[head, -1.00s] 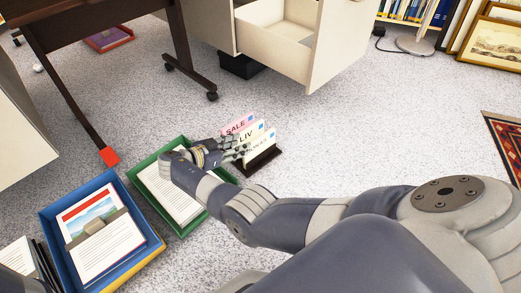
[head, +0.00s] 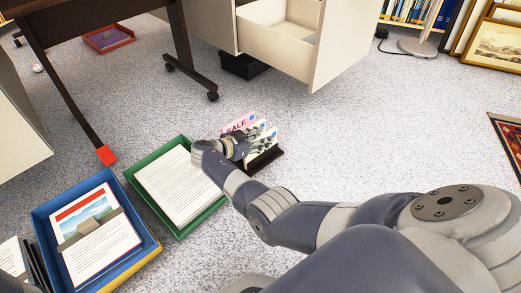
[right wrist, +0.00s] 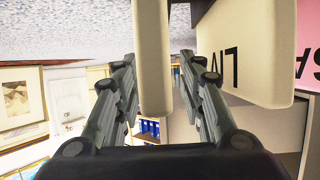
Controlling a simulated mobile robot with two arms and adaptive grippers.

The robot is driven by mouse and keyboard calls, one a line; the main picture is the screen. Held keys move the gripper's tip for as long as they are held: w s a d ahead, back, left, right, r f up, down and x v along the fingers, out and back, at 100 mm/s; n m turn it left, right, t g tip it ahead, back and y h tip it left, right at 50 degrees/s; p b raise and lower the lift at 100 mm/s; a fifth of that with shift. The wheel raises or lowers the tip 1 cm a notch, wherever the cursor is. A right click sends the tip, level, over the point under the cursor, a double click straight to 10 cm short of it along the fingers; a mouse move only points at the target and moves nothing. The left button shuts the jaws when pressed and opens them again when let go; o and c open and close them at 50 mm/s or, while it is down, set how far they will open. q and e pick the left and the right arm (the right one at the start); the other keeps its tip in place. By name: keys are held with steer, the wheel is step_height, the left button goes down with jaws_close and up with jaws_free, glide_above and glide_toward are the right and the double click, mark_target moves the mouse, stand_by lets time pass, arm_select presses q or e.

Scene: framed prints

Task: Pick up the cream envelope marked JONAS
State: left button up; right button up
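My right gripper (head: 258,142) is at the holder and covers most of the lettering in the head view. In the right wrist view its fingers (right wrist: 158,75) are open, one on each side of the front cream envelope (right wrist: 154,60), seen nearly edge-on. A gap shows on the right finger's side. The name JONAS cannot be read now. My left gripper is not in view.
A green tray (head: 150,208) with papers lies just left of the holder, and a blue tray (head: 42,215) with a picture sheet farther left. An open cabinet drawer (head: 335,50) is behind. Carpet to the right is clear.

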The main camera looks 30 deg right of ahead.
jaws_close()
steer(key=shift+r, duration=0.1)
